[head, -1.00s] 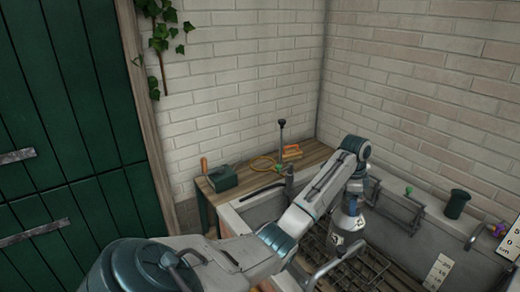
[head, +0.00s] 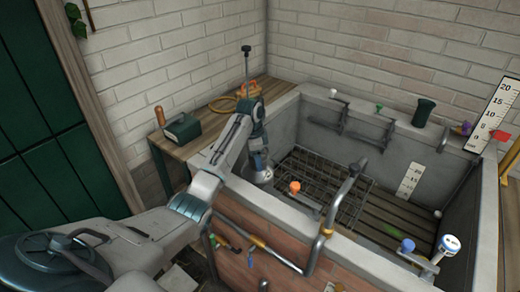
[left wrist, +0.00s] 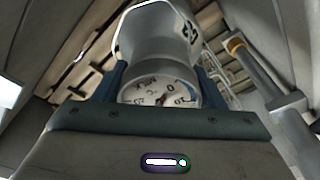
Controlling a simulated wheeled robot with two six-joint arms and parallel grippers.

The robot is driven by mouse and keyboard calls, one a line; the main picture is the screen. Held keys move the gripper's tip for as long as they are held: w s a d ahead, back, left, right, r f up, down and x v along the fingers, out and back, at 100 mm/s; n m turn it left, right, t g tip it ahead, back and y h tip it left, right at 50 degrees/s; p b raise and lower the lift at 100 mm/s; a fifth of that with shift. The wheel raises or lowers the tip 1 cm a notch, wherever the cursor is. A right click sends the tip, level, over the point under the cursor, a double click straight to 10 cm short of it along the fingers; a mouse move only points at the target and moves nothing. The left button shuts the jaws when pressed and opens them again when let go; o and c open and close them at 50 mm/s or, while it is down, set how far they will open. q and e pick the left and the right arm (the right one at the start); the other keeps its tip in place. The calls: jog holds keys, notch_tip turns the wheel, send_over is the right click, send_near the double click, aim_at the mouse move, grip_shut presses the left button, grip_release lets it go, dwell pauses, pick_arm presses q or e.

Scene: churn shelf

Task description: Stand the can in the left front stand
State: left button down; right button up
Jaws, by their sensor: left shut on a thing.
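The can (head: 262,177) is a grey metal churn with dark markings and hangs at the left end of the stone trough (head: 232,192). My left gripper (head: 260,163) is shut on it. In the left wrist view my gripper's (left wrist: 158,88) blue fingers lie on both sides of the can (left wrist: 160,50), by its round dial lid, which is marked "MILK" and a °C scale. A dark wire rack (head: 315,172) lies in the trough, right of the can. I cannot tell which part is the left front stand, or whether the can's base touches anything. My right gripper is not in view.
A bent pipe (head: 338,205) rises over the trough's front wall near an orange knob (head: 295,187). A green box (head: 182,129) stands on the wooden bench at the left. A dark green cup (head: 423,112) and a scale board (head: 493,115) stand along the far rim.

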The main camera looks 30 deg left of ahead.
aim_at(258, 178)
pick_arm(q)
notch_tip(258, 178, down, 4)
jog(key=shift+w+r+p, duration=0.1)
jog(key=shift+p, duration=0.25)
jog(key=shift+d, duration=0.1)
jog(key=shift+c, duration=1.5)
grip_release()
jog(key=shift+s+f, duration=0.2)
